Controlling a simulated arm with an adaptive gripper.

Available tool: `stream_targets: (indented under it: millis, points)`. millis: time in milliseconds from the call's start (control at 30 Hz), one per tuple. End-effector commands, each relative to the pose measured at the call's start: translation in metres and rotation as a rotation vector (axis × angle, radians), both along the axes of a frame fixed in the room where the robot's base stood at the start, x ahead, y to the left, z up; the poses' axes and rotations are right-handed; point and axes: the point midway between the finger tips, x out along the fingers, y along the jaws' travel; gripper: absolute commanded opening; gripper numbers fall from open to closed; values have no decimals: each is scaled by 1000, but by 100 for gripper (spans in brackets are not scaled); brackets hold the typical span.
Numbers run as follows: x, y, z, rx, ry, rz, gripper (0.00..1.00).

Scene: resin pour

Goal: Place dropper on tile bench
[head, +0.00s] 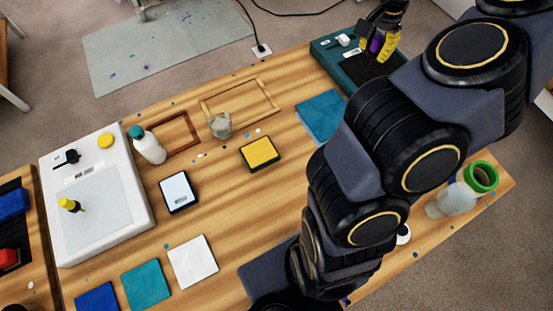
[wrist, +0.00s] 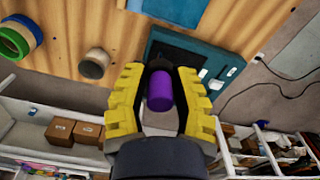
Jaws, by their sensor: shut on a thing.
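My gripper (head: 375,52) is at the upper right of the head view, over a teal tray with a dark inset (head: 349,68). Its yellow fingers are shut on a purple cylindrical thing, probably the dropper (head: 376,43); the purple part also shows between the fingers in the wrist view (wrist: 160,92). The rest of the held thing is hidden. The teal tray shows beyond the fingers in the wrist view (wrist: 228,62). I cannot tell from its looks which surface is the tile bench. Whether the held thing touches the tray is unclear.
A wooden table (head: 225,185) holds loose tiles, a yellow pad (head: 260,153), a clear cup (head: 220,125) and a teal-capped white bottle (head: 148,145). A green-rimmed container (head: 480,178) stands at right.

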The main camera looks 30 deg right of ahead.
Motion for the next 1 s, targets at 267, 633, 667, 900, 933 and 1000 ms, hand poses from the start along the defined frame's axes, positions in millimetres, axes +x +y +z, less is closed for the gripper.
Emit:
stream_targets:
  millis: [267, 633, 667, 900, 933, 1000]
  points:
    - [60, 63, 8, -4, 9, 54, 12]
    - [96, 148, -33, -1, 13, 24, 12]
    - [97, 153, -37, -2, 11, 19, 12]
    - [99, 176, -60, 1, 5, -21, 12]
    - [99, 177, -61, 1, 5, -24, 12]
    - [99, 179, -63, 1, 4, -28, 12]
